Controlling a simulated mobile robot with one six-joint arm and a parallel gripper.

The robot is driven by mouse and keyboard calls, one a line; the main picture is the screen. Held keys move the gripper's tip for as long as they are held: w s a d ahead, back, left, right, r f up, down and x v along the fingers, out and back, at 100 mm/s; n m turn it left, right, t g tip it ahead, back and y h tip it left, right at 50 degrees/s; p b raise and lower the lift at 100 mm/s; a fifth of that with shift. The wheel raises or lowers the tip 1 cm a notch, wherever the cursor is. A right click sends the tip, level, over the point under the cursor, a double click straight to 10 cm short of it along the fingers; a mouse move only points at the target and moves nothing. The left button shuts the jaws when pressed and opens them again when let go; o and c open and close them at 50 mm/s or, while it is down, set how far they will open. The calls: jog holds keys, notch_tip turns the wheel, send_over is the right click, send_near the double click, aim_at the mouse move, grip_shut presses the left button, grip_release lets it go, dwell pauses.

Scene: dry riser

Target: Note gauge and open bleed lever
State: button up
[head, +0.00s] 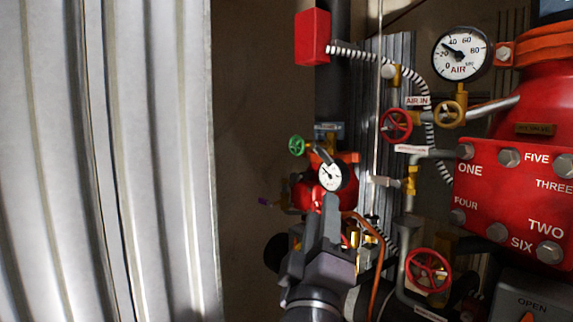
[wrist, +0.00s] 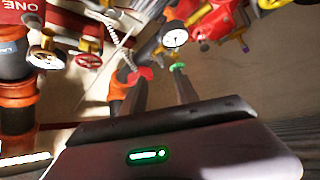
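A large white AIR gauge (head: 461,53) is at the upper right in the head view, its needle pointing up-left near the 20 mark. A smaller white gauge (head: 330,176) sits just beyond my gripper; it also shows in the wrist view (wrist: 175,38), its reading too small to tell. No lever is labelled as the bleed lever. A purple-tipped handle (head: 265,201) sticks out left of the red valve body. A small red handle (wrist: 140,74) appears near one fingertip in the wrist view. My gripper (head: 312,228) is open, its fingers apart with nothing visibly held.
An orange hose (head: 376,245) runs beside my gripper. A corrugated metal sheet (head: 110,160) fills the left; bare wall lies between.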

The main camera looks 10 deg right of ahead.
aim_at(326, 160)
jog(key=p+x, duration=0.4)
jog(key=x, duration=1.2)
jog(key=shift+s, duration=0.1)
jog(key=shift+c, duration=0.3)
grip_shut()
